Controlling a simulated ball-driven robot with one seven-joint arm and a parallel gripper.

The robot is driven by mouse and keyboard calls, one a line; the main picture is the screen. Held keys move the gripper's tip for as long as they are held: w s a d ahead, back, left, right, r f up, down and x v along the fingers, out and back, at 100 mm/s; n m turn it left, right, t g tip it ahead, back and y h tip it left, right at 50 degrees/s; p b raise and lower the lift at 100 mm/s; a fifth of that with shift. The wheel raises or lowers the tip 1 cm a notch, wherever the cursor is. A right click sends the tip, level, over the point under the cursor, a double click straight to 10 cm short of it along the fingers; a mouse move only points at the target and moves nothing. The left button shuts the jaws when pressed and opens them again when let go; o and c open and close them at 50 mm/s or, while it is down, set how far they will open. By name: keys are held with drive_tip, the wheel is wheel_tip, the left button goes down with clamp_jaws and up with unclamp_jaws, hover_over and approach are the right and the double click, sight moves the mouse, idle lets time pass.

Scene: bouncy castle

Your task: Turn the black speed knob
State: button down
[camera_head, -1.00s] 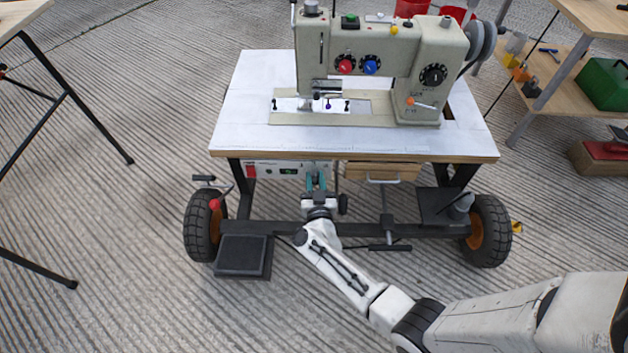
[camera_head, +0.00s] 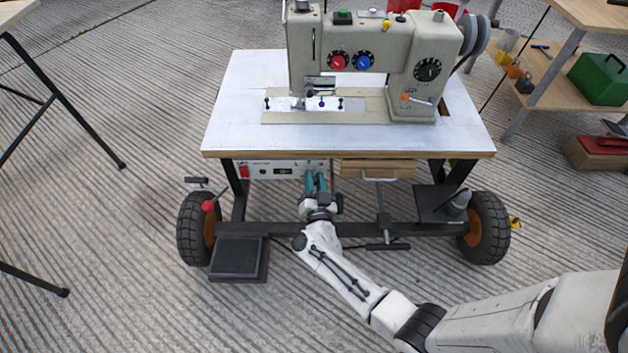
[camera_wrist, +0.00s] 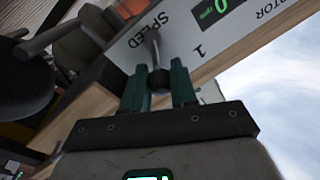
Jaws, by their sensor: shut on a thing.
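The black speed knob (camera_wrist: 158,82) is a small ball below the printed word SPEED in the wrist view. A grey curved lever or stem (camera_wrist: 151,45) stands just beyond it. The knob sits between the two green fingers of my gripper (camera_head: 316,181), which are shut on it. In the head view my gripper reaches the white control panel (camera_head: 273,170) under the table's front edge. The fingers hide the knob there. The panel carries a green display (camera_wrist: 214,12), which also shows in the head view (camera_head: 283,171).
A sewing machine (camera_head: 415,45) stands on the white tabletop (camera_head: 240,135). A wooden drawer (camera_head: 350,168) is right of my gripper. A red-ended lever (camera_head: 208,206), a foot pedal (camera_head: 238,258) and black wheels (camera_head: 487,228) are around the lower frame. The floor in front is open.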

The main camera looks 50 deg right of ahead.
drive_tip(key=shift+r, duration=0.1)
drive_tip(key=c, duration=0.9)
unclamp_jaws()
drive_tip(key=shift+c, duration=0.2)
drive_tip(key=p+v, duration=0.3)
drive_tip(key=v, duration=0.8)
drive_tip(key=shift+d, duration=0.1)
